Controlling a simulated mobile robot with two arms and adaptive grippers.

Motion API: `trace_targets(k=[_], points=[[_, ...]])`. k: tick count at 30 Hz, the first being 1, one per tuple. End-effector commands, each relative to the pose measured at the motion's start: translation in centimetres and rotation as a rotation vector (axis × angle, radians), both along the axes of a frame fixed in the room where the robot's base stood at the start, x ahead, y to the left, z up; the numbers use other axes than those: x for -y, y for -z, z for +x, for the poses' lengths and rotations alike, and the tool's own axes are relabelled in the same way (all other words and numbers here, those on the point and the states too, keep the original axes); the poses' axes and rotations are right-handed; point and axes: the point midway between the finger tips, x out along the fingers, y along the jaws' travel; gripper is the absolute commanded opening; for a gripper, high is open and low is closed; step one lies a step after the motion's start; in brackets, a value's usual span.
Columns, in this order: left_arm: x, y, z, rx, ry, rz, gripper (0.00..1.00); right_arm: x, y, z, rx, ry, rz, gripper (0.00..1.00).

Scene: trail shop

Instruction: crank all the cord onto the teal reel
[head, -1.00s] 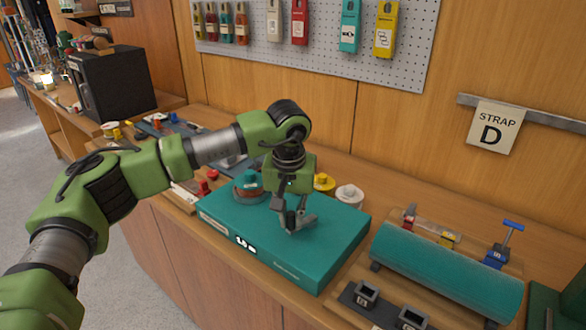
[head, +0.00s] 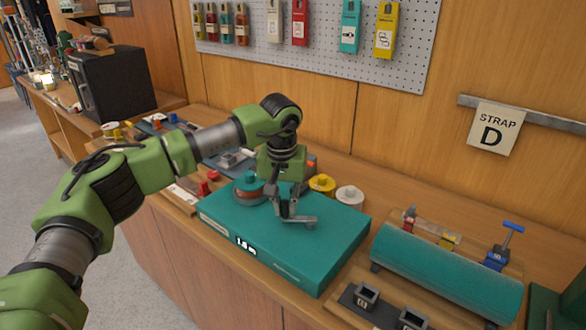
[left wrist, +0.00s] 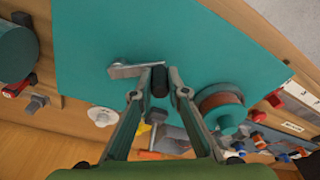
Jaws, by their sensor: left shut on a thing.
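A grey crank arm (head: 302,220) lies on top of the box, right of the reel. My left gripper (left wrist: 159,78) points down and is shut on the crank's dark knob (left wrist: 160,86). In the head view the gripper (head: 284,213) hides most of the knob.
Yellow (head: 322,184) and white (head: 350,197) spools stand behind the box. A teal roll (head: 445,270) on a wooden board with small clamps lies to the right. Two dark square holders (head: 366,294) sit at the front right. A black cabinet (head: 112,82) stands at the back left.

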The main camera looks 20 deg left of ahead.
Motion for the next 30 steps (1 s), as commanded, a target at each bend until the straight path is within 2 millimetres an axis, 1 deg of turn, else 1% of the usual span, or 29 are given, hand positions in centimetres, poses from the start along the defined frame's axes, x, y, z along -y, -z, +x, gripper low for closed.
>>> trace_targets(k=[1, 8, 15, 18, 23, 30], points=[[0.0, -0.1, 0.3, 0.003, 0.002, -0.003, 0.0, 0.0, -0.1, 0.0, 0.0, 0.0, 0.0, 0.4], [0.0, -0.1, 1.0, 0.001, 0.002, -0.002, 0.0, 0.0, -0.3, 0.0, 0.0, 0.0, 0.0, 0.4], [0.2, -0.2, 3.1, 0.003, 0.002, -0.003, 0.0, 0.0, -1.0, 0.0, 0.0, 0.0, 0.0, 0.4], [0.3, -0.1, 3.7, 0.001, 0.001, -0.003, 0.0, 0.0, -1.1, 0.0, 0.0, 0.0, 0.0, 0.4], [0.3, -0.1, 4.0, 0.001, 0.003, -0.002, 0.0, 0.0, -1.2, 0.0, 0.0, 0.0, 0.0, 0.4], [1.5, -0.2, 5.5, 0.0, 0.003, -0.002, 0.0, 0.0, -1.9, 0.0, 0.0, 0.0, 0.0, 0.4]])
